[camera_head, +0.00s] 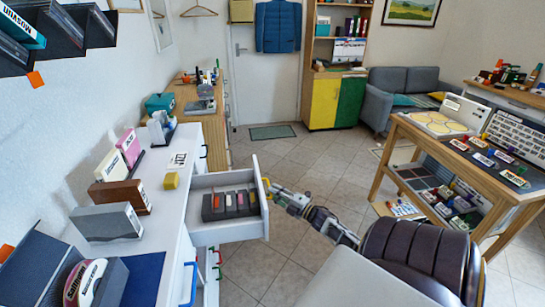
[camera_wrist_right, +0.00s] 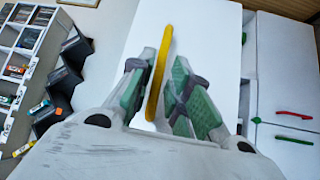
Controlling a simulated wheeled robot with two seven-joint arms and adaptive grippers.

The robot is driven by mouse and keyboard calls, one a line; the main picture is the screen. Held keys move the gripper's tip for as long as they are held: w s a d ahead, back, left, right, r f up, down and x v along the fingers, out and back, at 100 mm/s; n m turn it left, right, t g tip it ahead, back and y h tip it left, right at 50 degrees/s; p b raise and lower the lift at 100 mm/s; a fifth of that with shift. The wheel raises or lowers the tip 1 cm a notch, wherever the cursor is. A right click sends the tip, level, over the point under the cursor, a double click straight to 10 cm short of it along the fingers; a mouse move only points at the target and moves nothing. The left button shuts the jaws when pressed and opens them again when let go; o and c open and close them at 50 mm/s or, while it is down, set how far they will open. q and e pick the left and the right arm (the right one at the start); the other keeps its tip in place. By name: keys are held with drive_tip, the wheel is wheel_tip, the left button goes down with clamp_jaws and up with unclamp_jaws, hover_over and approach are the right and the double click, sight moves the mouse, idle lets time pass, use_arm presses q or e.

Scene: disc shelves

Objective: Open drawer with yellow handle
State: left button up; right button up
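The drawer with the yellow handle (camera_wrist_right: 160,72) stands pulled out from the white cabinet in the head view. Its white front panel (camera_head: 261,200) faces right, and a dark tray with several small coloured items shows inside it. My right gripper (camera_head: 275,192) is at the outer side of this panel. In the right wrist view the yellow handle runs between the two green-padded fingers (camera_wrist_right: 165,85). The left finger is close to the handle, and a gap shows between the handle and the right finger. My left gripper is not in view.
Below the open drawer are drawers with red (camera_wrist_right: 294,114) and green handles (camera_wrist_right: 295,139). A blue handle (camera_head: 189,284) is on the cabinet front nearby. A wooden table (camera_head: 400,128) is farther right. Tiled floor is free beyond.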

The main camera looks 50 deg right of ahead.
drive_tip(key=s+d+f, duration=0.1)
drive_tip(key=s, duration=0.9)
drive_tip(key=shift+d+f, duration=0.15)
drive_tip(key=shift+f, duration=0.05)
idle(0.6)
